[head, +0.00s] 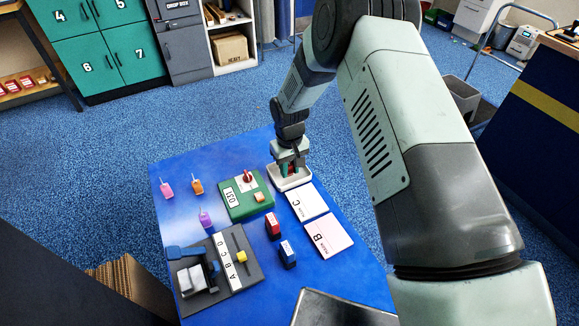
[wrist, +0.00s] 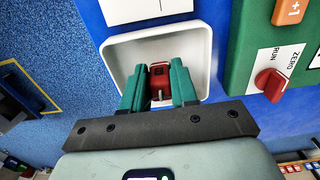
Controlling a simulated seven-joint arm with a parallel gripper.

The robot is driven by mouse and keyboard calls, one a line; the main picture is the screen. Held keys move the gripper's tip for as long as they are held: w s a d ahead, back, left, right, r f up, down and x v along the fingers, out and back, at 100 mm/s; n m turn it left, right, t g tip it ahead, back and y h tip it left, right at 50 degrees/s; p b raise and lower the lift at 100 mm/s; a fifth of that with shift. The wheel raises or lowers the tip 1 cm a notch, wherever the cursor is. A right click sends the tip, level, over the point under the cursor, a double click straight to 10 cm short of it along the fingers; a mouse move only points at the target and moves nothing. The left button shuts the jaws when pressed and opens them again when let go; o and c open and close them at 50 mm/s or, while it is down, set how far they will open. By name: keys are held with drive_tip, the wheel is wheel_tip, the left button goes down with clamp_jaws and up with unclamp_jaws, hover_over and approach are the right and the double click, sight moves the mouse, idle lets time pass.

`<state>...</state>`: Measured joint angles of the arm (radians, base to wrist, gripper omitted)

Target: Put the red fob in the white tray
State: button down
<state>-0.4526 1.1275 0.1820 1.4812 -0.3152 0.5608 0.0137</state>
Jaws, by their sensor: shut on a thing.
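My gripper (head: 289,166) is at the white tray (head: 291,184), at the back right of the blue table. In the wrist view, my gripper's green fingers (wrist: 159,72) are shut on the red fob (wrist: 159,78), one finger on each side. The fob shows over the inside of the white tray (wrist: 118,49), away from its walls in that view. I cannot tell whether the fob touches the tray floor. In the head view the fingers hide most of the fob.
A green box with a red knob (head: 248,176) stands left of the tray. Card C (head: 306,202) and card B (head: 328,234) lie in front.

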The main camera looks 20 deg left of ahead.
drive_tip(key=shift+f, duration=0.1)
drive_tip(key=c, duration=0.9)
unclamp_jaws()
wheel_tip(320, 180, up, 12)
drive_tip(key=shift+r, duration=0.15)
wheel_tip(320, 180, up, 12)
drive_tip(key=m+t, duration=0.1)
hover_over(290, 165)
drive_tip(key=d, duration=0.7)
drive_tip(key=s+d+r+m+t, duration=0.25)
drive_tip(key=s+d+r, duration=0.25)
drive_tip(key=d+r, duration=0.55)
drive_tip(key=s+d+r+m, duration=0.1)
drive_tip(key=s+d+r, duration=0.1)
drive_tip(key=s, duration=0.5)
drive_tip(key=s+d+r+m+t, duration=0.1)
drive_tip(key=s+d+r+m, duration=0.1)
drive_tip(key=s+d, duration=0.3)
drive_tip(key=s+d+r+m+t, duration=0.1)
drive_tip(key=s+d+r, duration=0.3)
drive_tip(key=s, duration=0.4)
drive_tip(key=shift+s+d+r+m, duration=0.15)
drive_tip(key=shift+s+m, duration=0.15)
drive_tip(key=shift+m, duration=0.25)
